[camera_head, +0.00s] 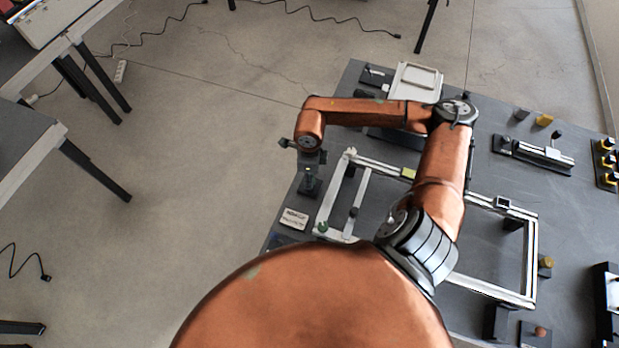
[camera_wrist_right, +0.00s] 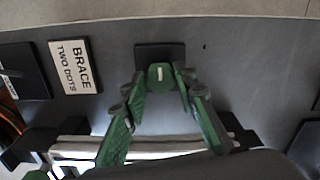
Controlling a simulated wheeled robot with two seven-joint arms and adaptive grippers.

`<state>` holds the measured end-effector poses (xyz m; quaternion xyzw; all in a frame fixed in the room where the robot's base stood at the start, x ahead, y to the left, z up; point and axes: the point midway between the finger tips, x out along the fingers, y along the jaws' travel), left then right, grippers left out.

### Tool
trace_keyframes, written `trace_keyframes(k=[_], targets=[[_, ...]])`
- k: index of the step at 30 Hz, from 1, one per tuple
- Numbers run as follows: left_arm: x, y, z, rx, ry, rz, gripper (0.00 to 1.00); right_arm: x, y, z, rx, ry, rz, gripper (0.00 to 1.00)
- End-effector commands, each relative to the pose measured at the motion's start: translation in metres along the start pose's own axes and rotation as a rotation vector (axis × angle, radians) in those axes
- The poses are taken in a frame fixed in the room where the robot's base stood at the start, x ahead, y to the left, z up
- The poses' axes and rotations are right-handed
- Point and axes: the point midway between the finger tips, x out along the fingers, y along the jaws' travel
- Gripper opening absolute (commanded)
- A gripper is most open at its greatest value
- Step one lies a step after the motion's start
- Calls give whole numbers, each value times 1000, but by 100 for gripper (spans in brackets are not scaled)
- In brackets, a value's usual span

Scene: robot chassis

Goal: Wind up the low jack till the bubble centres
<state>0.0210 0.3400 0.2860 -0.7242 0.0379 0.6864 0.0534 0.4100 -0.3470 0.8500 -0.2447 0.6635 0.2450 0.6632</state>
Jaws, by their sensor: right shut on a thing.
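A silver rectangular frame (camera_head: 485,286) lies level-looking over the dark table. A small yellow-green piece (camera_head: 409,173), possibly the bubble vial, sits on its upper rail; I cannot read any bubble. My right gripper (camera_wrist_right: 166,84) is shut on a green knob (camera_wrist_right: 160,77) with a white mark. The knob stands at a black block (camera_wrist_right: 160,52) beside the frame's left side. In the head view the right gripper (camera_head: 309,184) is small and dark, and hides the knob. Another green knob (camera_head: 323,227) sits at the frame's lower left corner. My left gripper is not in view.
A card (camera_wrist_right: 73,66) reading "BRACE TWO DOTS" lies near the table edge. A clamp-like fixture (camera_head: 536,154), yellow-topped knobs (camera_head: 607,161), a white-topped box (camera_head: 415,80) and a reddish knob (camera_head: 541,331) stand around the frame. My arm covers part of the frame. Floor lies left.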

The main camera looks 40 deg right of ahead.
Motion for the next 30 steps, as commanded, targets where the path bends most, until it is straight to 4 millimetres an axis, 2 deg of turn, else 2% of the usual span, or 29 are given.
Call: trace_keyframes(k=[18, 30], targets=[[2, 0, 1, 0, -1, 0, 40, -1, -2, 0, 556, -2, -2, 2], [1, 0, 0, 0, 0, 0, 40, -1, -3, 0, 756, -3, -2, 2]])
